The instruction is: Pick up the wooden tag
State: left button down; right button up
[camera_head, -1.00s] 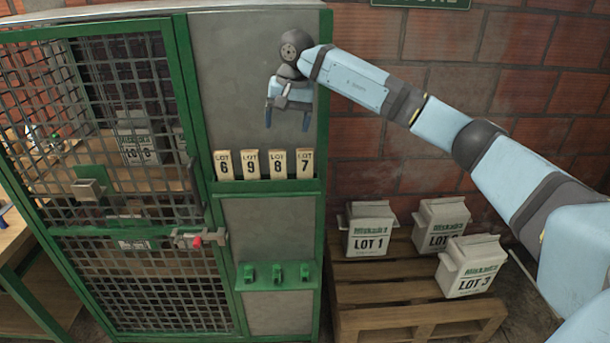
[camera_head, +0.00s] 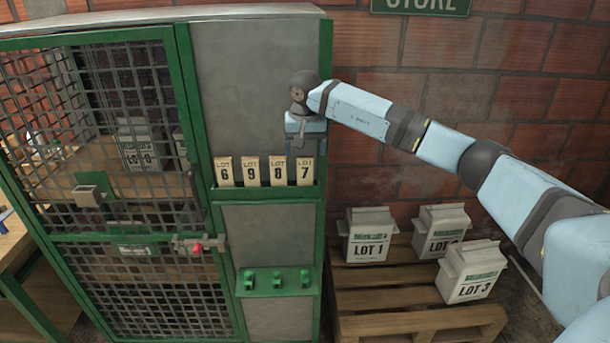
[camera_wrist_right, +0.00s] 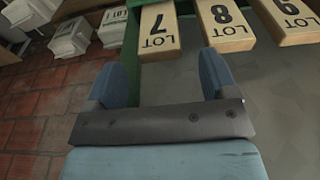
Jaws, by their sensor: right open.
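Several wooden tags stand in a row in a green holder on the cabinet front, marked LOT 6 (camera_head: 224,171), LOT 9 (camera_head: 250,171), LOT 8 (camera_head: 277,171) and LOT 7 (camera_head: 305,171). My right gripper (camera_head: 304,145) is open and empty, just above the LOT 7 tag. In the right wrist view the LOT 7 tag (camera_wrist_right: 160,30) lies ahead of the gap between the fingers (camera_wrist_right: 162,78), with no visible contact. The LOT 8 tag (camera_wrist_right: 222,22) is to the right of it there. My left gripper is not in view.
The green mesh cabinet door (camera_head: 100,130) with a latch is left of the tags. Green hooks (camera_head: 277,279) stick out below them. A pallet (camera_head: 385,290) with LOT boxes (camera_head: 367,235) stands at the right, before a brick wall.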

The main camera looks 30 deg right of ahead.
aim_at(305, 176)
jog(key=shift+w+d+f, duration=0.1)
jog(key=shift+f, duration=0.65)
jog(key=shift+w+d+f, duration=0.1)
jog(key=shift+f, duration=0.6)
jog(key=shift+a, duration=0.1)
jog(key=c, duration=1.2)
jog(key=shift+c, duration=0.2)
jog(key=shift+r, duration=0.15)
